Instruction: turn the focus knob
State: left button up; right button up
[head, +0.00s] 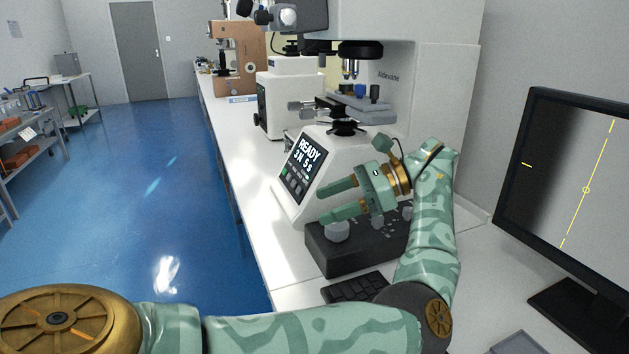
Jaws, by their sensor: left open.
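A black control box (350,257) sits on the white bench in front of the hardness tester (440,95). A large pale grey knob (337,232) stands at its left end, with smaller knobs (377,222) farther right along the top. I cannot read any label that tells which one is the focus knob. My left gripper (324,203) is green and brass, open and empty. Its two fingers point left, in front of the tester's body, and appear just above the large knob. I see no contact. The gripper and forearm cover part of the box. My right gripper is not in view.
The tester's screen (303,163) reads "READY". A monitor (578,180) at the right shows a blurred dark-to-grey picture with a yellow line. A black keyboard (355,287) lies in front of the box. Other testers (238,62) stand farther along the bench. Blue floor is open at left.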

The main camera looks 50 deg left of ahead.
pick_arm(q)
jog(key=s+d+r+p, duration=0.2)
jog(key=s+d, duration=0.1)
jog(key=s, duration=0.1)
jog(key=shift+s+d+r, duration=0.2)
jog(key=shift+d+r, duration=0.05)
jog(key=shift+d, duration=0.15)
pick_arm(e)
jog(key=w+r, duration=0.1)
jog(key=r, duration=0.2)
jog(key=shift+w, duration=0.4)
